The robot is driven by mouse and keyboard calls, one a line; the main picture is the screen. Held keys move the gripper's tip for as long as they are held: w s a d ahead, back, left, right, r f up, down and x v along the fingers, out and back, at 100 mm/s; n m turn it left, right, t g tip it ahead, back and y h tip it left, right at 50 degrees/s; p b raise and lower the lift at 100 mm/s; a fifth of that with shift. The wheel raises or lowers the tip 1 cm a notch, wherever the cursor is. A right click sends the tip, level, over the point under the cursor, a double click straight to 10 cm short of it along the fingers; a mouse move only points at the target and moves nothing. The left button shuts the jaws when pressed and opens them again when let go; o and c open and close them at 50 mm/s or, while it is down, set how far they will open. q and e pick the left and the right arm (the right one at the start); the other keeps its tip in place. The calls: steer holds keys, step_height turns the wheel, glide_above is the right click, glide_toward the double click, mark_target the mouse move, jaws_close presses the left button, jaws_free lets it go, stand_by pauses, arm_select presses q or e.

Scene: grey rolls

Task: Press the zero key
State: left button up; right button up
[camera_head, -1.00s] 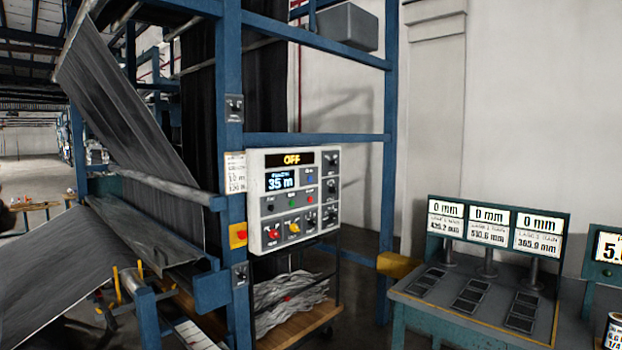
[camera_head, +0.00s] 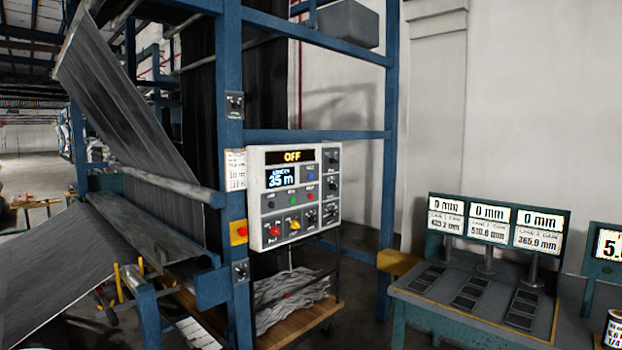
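A white control panel (camera_head: 250,200) is fixed to the blue frame at the middle of the head view. Its top display (camera_head: 292,157) reads OFF. The smaller screen (camera_head: 281,177) below it reads 35 m. Small coloured keys sit below and beside this screen, among them a blue key (camera_head: 310,173), a green key (camera_head: 292,196) and a red key (camera_head: 309,192). Their labels are too small to read surely, so I cannot tell which is the zero key. Neither of my grippers is in view.
A blue machine frame (camera_head: 232,90) carries grey fabric (camera_head: 120,110) on the left. A bench (camera_head: 470,318) on the right holds several displays reading 0 mm (camera_head: 446,206) and dark pads (camera_head: 472,292). A yellow block (camera_head: 397,262) juts out beside the bench. Bare floor shows between panel and bench.

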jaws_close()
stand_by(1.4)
